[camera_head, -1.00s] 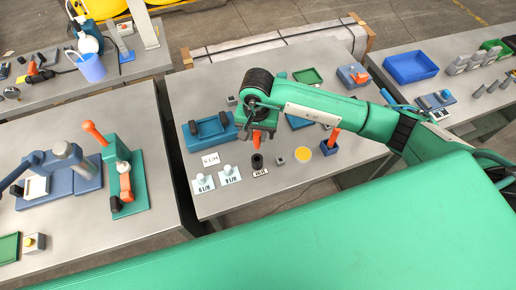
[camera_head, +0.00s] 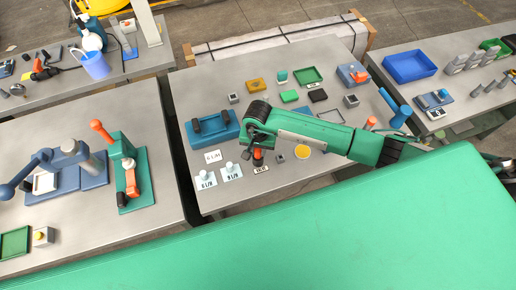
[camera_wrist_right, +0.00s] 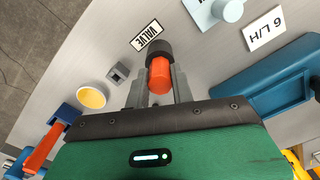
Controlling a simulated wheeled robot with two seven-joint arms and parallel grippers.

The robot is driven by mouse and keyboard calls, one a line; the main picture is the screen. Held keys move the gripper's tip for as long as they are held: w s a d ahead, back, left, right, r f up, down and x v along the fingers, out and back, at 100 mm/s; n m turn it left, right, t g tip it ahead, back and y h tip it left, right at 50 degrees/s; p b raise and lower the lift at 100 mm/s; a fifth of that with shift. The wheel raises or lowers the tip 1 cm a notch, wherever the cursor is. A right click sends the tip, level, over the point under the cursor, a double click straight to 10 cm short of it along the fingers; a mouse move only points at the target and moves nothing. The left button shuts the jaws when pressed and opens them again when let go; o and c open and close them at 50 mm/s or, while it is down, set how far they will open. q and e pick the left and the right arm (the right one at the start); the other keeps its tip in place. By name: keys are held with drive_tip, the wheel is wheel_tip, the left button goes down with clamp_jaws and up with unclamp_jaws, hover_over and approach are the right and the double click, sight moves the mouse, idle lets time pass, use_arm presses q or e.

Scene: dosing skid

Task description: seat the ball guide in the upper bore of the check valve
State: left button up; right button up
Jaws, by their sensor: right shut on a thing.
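The ball guide is an orange cylinder (camera_wrist_right: 160,76) between the fingers of my right gripper (camera_wrist_right: 160,92), which is shut on it. The check valve is a short black cylinder (camera_wrist_right: 159,47) standing beside the VALVE card (camera_wrist_right: 146,36). In the wrist view the guide's far end overlaps the valve. In the head view the right gripper (camera_head: 257,149) is directly over the valve (camera_head: 257,163), with a little orange showing between them. The valve's bore is hidden, so I cannot tell whether the guide is inside it. My left gripper is not in view.
A small grey block (camera_wrist_right: 118,73) and a yellow disc (camera_wrist_right: 91,95) lie near the valve. Two labelled cards with pale knobs (camera_head: 231,170) lie to its left. An orange-handled thing (camera_wrist_right: 45,145) stands at the wrist view's left.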

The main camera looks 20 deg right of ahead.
sight(258, 150)
drive_tip(key=shift+f, duration=0.2)
drive_tip(key=o, duration=1)
drive_tip(key=shift+r, duration=0.1)
drive_tip(key=shift+r, duration=0.15)
wheel_tip(258, 150, up, 12)
drive_tip(key=b, duration=0.3)
drive_tip(key=shift+b, duration=0.3)
